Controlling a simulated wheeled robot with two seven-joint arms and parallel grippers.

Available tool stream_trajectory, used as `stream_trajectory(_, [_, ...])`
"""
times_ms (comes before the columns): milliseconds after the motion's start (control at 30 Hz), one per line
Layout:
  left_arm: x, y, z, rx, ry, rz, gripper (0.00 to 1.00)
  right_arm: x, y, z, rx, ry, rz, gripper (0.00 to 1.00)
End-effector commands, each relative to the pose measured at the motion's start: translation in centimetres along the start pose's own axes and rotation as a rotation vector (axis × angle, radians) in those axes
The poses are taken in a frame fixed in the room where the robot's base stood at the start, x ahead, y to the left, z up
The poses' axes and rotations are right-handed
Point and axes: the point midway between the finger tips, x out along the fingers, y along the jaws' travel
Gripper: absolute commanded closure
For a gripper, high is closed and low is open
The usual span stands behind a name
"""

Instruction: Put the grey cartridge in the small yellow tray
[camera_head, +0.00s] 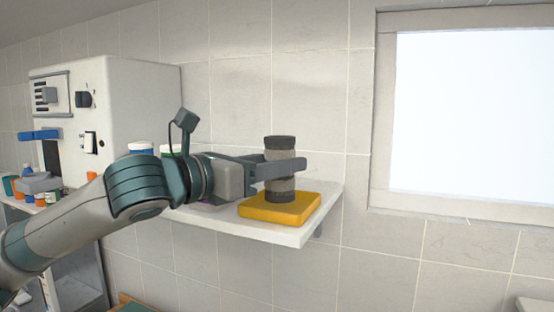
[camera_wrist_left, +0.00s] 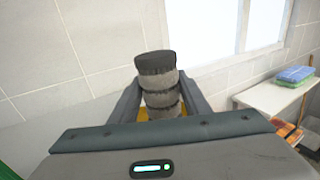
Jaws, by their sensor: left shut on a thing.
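The grey cartridge (camera_head: 280,150) is an upright, ribbed cylinder with a dark top. My left gripper (camera_head: 285,169) is shut around its middle, and the cartridge also stands between the two fingers in the left wrist view (camera_wrist_left: 158,82). The small yellow tray (camera_head: 280,209) lies on the white wall shelf directly under the cartridge. The cartridge's lower end is at the tray in the head view; I cannot tell whether it touches the tray's surface. In the left wrist view only slivers of yellow show beside the cartridge. My right gripper is not in view.
The white shelf (camera_head: 297,236) ends just right of the tray. Lidded containers (camera_head: 141,148) stand behind my left arm. A white machine (camera_head: 110,110) is at the left, with small bottles near it. In the left wrist view, folded towels (camera_wrist_left: 295,75) lie on another surface at the right.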

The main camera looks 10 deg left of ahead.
Motion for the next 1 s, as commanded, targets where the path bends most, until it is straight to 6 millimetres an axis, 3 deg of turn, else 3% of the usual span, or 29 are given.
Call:
stream_trajectory(300, [0.0,0.0,-1.7,-0.001,0.0,0.001,0.82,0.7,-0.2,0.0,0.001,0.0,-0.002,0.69])
stream_trajectory(767, [0.0,0.0,-1.9,-0.001,-0.001,0.001,0.82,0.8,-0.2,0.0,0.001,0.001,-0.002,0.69])
stream_trajectory(800, [0.0,0.0,-1.9,-0.001,-0.001,0.001,0.53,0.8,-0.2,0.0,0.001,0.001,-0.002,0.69])
stream_trajectory(867, [0.0,0.0,-1.9,-0.001,0.0,0.001,0.39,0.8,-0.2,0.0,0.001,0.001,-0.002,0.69])
stream_trajectory(1000, [0.0,0.0,-1.9,-0.001,0.0,0.001,0.36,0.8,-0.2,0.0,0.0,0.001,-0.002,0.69])
